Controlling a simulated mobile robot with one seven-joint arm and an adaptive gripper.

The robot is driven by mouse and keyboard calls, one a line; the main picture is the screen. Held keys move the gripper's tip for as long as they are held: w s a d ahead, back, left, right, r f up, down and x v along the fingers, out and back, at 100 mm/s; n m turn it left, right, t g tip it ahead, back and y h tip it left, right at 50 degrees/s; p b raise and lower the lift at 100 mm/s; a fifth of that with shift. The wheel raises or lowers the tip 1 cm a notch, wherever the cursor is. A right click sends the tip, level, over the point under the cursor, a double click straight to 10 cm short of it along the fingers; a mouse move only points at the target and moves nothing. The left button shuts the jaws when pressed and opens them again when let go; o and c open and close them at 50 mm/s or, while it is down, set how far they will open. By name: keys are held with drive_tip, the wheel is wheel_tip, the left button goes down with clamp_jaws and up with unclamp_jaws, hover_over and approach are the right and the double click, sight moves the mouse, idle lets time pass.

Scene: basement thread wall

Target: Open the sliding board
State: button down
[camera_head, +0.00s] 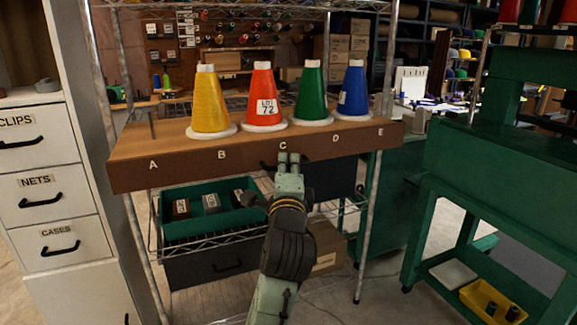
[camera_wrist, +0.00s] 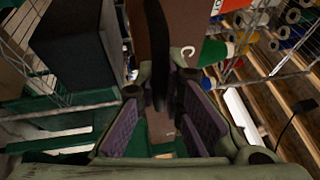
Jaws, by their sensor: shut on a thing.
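The sliding board (camera_head: 135,172) is a brown wooden board across the wire rack, its front edge lettered A to E. Yellow (camera_head: 209,105), red (camera_head: 263,100), green (camera_head: 311,98) and blue (camera_head: 354,95) thread cones stand upright on its top. My gripper (camera_head: 289,162) is at its front edge, just below the letter C. In the wrist view the purple-padded fingers (camera_wrist: 160,110) are around a black handle (camera_wrist: 157,45) on the board's front (camera_wrist: 190,20). In the head view my gripper and arm hide most of this handle.
Below the board, a green tray (camera_head: 203,225) with several small labelled boxes sits on a wire shelf. White drawers (camera_head: 40,180) stand at the left. A green bench (camera_head: 495,160) stands at the right. A cardboard box (camera_head: 328,245) is behind my arm.

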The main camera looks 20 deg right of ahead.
drive_tip(key=shift+w, duration=0.1)
drive_tip(key=c, duration=2)
unclamp_jaws()
drive_tip(key=shift+o, duration=0.2)
drive_tip(key=v, duration=0.7)
drive_tip(key=shift+s, duration=0.3)
drive_tip(key=shift+a, duration=0.15)
